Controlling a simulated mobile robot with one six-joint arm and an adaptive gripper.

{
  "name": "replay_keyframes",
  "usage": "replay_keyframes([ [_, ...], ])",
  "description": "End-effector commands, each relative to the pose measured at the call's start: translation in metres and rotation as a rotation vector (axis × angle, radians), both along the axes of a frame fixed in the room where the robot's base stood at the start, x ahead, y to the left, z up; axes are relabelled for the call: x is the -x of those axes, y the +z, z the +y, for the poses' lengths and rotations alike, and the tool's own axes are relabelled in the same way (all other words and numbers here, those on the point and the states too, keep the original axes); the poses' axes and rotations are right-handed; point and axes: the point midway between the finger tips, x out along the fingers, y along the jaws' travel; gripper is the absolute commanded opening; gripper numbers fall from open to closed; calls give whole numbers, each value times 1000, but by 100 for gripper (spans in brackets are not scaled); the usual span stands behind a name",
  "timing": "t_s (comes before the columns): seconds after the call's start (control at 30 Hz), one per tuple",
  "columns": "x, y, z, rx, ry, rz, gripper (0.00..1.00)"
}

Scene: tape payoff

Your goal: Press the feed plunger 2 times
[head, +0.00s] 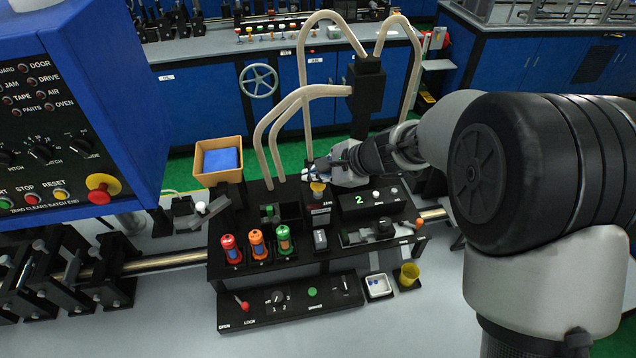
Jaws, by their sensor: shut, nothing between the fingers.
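My gripper (310,174) is shut and empty, reaching in from the right above the back of the black tape machine (290,291). A yellow-topped knob (318,187) stands right under and in front of its fingertips. I cannot tell whether they touch, or whether this knob is the feed plunger, as the labels are too small to read surely. A black box beside it shows a green digit 2 (359,199), with a small pale knob (376,194) on top.
A lower panel has a red-tipped lever (243,303) and a dial. Beige tubes (275,130) arch behind.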

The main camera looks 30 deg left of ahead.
Motion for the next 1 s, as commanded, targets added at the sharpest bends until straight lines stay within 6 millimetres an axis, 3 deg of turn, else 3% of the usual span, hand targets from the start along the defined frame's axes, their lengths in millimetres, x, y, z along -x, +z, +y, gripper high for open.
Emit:
replay_keyframes([
  [1.0, 0, -12, 0, 1, 1, 1, 0],
])
